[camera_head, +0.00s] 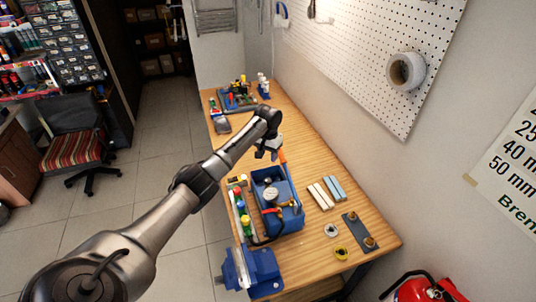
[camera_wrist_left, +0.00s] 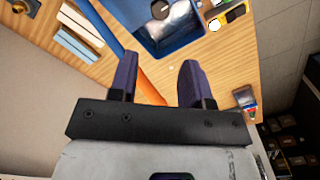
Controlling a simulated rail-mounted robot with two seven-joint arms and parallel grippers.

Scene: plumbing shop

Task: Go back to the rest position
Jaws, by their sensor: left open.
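My left arm reaches in from the left over the wooden bench (camera_head: 310,232). Its gripper (camera_head: 268,153) hangs above the bench, just behind the blue toolbox (camera_head: 292,222). In the left wrist view the two dark fingers of the gripper (camera_wrist_left: 160,82) are apart with nothing held between them. An orange-handled item (camera_wrist_left: 150,92) shows beyond the fingers, and it also shows in the head view (camera_head: 282,156) beside the gripper. The blue toolbox also shows at the top of the left wrist view (camera_wrist_left: 178,47). My right gripper is not in view.
A blue vise (camera_head: 262,270) sits at the near bench end. Pale and blue bars (camera_head: 335,188), a dark plate with brass fittings (camera_head: 358,230) and two rings lie to the right. A pegboard (camera_head: 370,50) hangs on the wall. A chair (camera_head: 75,150) and a red extinguisher (camera_head: 425,290) stand on the floor.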

